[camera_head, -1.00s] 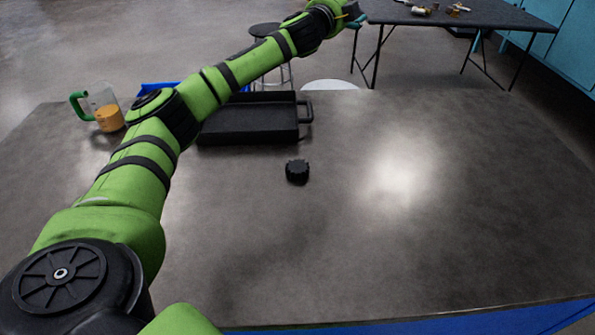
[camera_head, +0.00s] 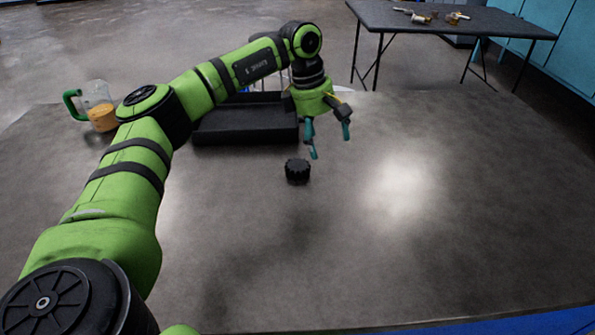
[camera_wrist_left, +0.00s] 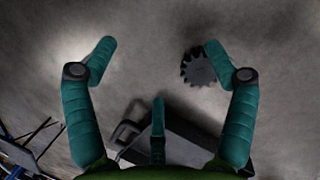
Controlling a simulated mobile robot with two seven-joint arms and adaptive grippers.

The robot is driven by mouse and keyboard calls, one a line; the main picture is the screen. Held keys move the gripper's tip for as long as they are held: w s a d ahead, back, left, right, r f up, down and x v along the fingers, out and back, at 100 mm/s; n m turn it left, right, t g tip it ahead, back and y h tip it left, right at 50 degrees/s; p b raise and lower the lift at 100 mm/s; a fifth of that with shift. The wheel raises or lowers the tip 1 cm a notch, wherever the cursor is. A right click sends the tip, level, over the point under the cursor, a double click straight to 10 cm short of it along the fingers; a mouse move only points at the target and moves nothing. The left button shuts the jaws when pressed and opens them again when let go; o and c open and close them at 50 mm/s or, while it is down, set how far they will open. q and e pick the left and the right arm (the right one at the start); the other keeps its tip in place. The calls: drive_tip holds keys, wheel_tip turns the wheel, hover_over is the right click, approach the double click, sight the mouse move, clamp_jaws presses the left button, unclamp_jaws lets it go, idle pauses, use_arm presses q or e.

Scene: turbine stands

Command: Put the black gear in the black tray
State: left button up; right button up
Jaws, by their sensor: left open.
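The black gear (camera_head: 297,171) lies on the grey table in front of the black tray's right end. In the left wrist view the gear (camera_wrist_left: 198,68) shows beside the tip of the right-hand finger, partly covered by it. The black tray (camera_head: 245,133) rests on the table behind my left arm, which hides part of its back. My left gripper (camera_head: 330,143) is open and empty, pointing down above the table, behind and slightly right of the gear. My right gripper is out of view.
A jug with a green handle and orange contents (camera_head: 99,112) stands left of the tray. A dark folding table (camera_head: 455,22) with small items stands beyond. The table's right side and front are clear.

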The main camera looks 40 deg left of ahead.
sight(298, 165)
use_arm(q)
drive_tip(key=s+a, duration=0.1)
drive_tip(key=a+f+g+y, duration=0.1)
drive_tip(key=a, duration=0.1)
drive_tip(key=s+a+y, duration=0.1)
drive_tip(key=shift+s+a+f, duration=0.15)
drive_tip(key=shift+s+a, duration=0.15)
drive_tip(key=shift+s, duration=0.05)
drive_tip(key=f, duration=0.3)
drive_tip(key=f+p, duration=0.1)
drive_tip(key=f, duration=0.2)
drive_tip(key=shift+s+f, duration=0.2)
drive_tip(key=shift+f, duration=0.15)
drive_tip(key=c, duration=1.6)
